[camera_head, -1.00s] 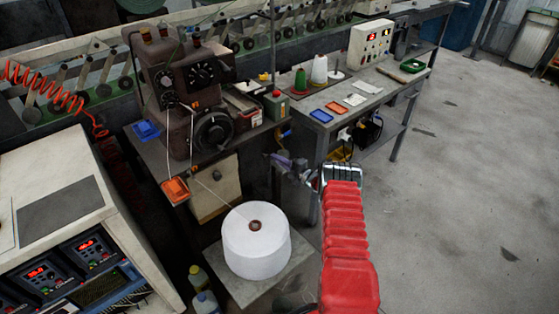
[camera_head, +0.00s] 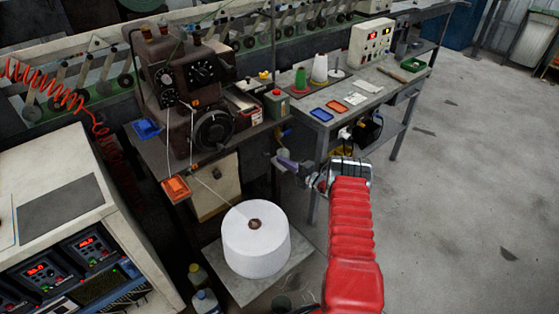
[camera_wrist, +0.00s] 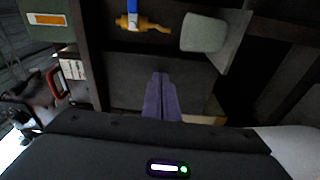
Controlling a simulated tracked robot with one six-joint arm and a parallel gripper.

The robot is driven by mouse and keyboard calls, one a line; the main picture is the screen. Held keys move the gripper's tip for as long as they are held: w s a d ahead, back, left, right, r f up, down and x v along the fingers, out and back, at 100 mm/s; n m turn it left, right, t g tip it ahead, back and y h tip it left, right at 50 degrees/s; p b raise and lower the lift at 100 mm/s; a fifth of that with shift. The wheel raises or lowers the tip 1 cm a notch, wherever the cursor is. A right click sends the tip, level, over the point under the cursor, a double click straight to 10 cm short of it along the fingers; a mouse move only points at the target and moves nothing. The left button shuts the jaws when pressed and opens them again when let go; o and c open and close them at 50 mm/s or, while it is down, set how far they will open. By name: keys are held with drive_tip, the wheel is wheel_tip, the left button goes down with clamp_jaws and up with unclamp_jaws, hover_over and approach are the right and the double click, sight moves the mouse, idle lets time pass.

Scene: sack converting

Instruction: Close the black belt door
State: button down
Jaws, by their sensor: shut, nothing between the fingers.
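My gripper (camera_head: 280,160) is shut and empty. In the head view it points left, in front of the gap between the machine table and the workbench. In the wrist view its purple fingers (camera_wrist: 161,97) lie together, pointing at a dark grey panel (camera_wrist: 135,88) under a dark frame. I cannot tell whether they touch this panel or whether it is the belt door. The brown sewing machine (camera_head: 178,95) stands at left with a black handwheel (camera_head: 214,132) on its side. I cannot make out a black belt door for certain in either view.
A white thread cone (camera_head: 256,242) stands on a low plate below my gripper. The workbench (camera_head: 385,85) lies behind and right, with spools and trays on it. In the wrist view a brass valve (camera_wrist: 145,24) is above my fingers. Open floor (camera_head: 470,190) lies right.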

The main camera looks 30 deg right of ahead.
drive_tip(key=d, duration=1)
drive_tip(key=shift+f, duration=0.1)
idle(0.6)
drive_tip(key=shift+d, duration=0.1)
